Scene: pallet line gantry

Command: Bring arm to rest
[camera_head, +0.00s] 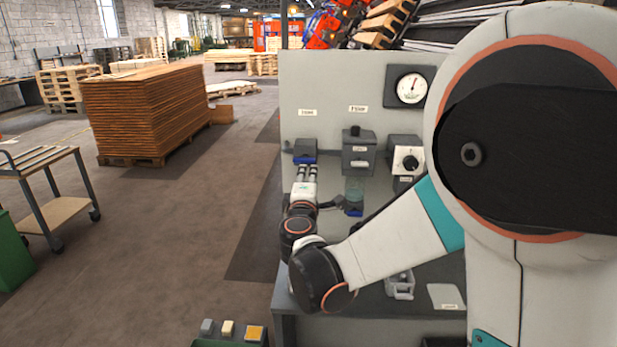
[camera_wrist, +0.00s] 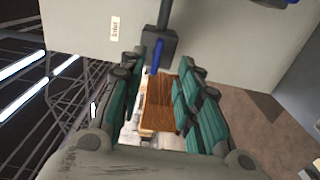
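My arm reaches left across a workstation with a pale grey panel (camera_head: 330,85). My gripper (camera_head: 306,170) is at the panel's left end, just below a dark grey block with a blue part (camera_head: 305,158). In the wrist view, the teal fingers of my gripper (camera_wrist: 160,65) stand apart with a clear gap and nothing between them. The blue part (camera_wrist: 157,56) shows just beyond the fingertips, on the dark block (camera_wrist: 155,40). I cannot tell whether the fingers touch it.
The panel carries a gauge (camera_head: 411,88), a labelled box (camera_head: 358,152) and a knob unit (camera_head: 406,161). A trolley (camera_head: 45,180) and stacked boards (camera_head: 145,110) stand left. The floor between is clear.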

